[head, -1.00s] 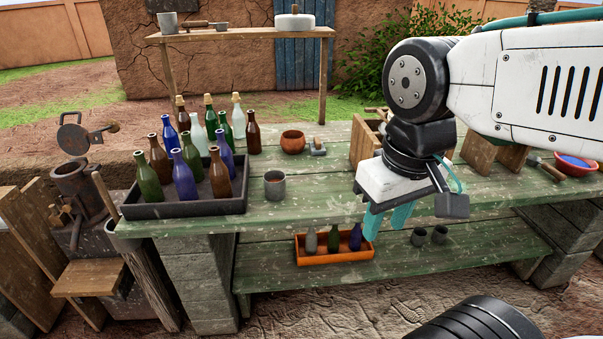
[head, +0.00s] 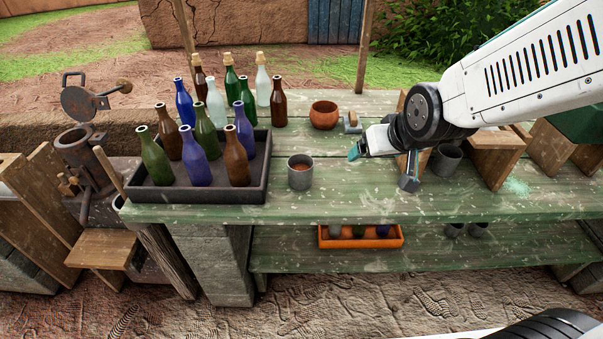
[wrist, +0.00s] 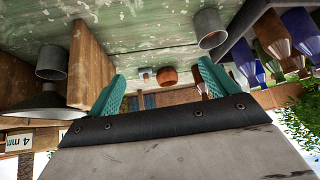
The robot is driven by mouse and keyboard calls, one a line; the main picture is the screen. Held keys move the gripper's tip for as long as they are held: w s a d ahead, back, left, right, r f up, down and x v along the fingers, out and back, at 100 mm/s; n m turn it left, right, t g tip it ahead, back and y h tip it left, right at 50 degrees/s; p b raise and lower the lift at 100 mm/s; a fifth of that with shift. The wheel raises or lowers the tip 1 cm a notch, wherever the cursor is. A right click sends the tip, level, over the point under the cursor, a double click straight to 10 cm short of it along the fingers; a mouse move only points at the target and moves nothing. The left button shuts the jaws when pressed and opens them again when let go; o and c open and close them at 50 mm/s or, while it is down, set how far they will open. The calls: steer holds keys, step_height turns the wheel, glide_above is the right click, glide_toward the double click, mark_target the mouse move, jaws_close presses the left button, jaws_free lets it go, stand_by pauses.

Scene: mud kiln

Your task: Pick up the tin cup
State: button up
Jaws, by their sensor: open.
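A grey tin cup (head: 300,172) with something brown inside stands upright on the green table, right of the bottle tray. It also shows in the wrist view (wrist: 209,30), whose picture is upside down, beyond the fingers and to the right. My gripper (head: 355,150) has teal fingers and points left toward the cup, with a clear gap between them. In the wrist view the fingers (wrist: 160,72) are spread apart with nothing between them. Another grey cup-like vessel (head: 447,160) stands behind my arm, partly hidden; it shows at left in the wrist view (wrist: 50,62).
A dark tray (head: 225,197) of several bottles stands left of the cup, with more bottles behind it. A terracotta bowl (head: 324,115) and a small block-like tool (head: 351,122) sit at the back. Wooden pieces (head: 495,158) stand at right. An orange tray (head: 385,241) is on the lower shelf.

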steer(key=w+a+f+n+t+y, duration=0.1)
steer(key=w+a+f+t, duration=0.2)
steer(key=w+a+f, duration=0.35)
steer(key=n+t+y, duration=0.1)
steer(key=t+y, duration=0.2)
glide_toward(296, 159)
steer(key=shift+w+a+f, duration=0.1)
steer(key=shift+w+f, duration=0.3)
steer(key=shift+f, duration=0.15)
steer(key=shift+t+h, duration=0.3)
steer(key=shift+t, duration=0.1)
steer(key=x, duration=0.7)
steer(key=shift+w+a, duration=0.25)
steer(key=shift+a, duration=0.15)
steer(key=shift+r, duration=0.1)
steer(key=c, duration=1)
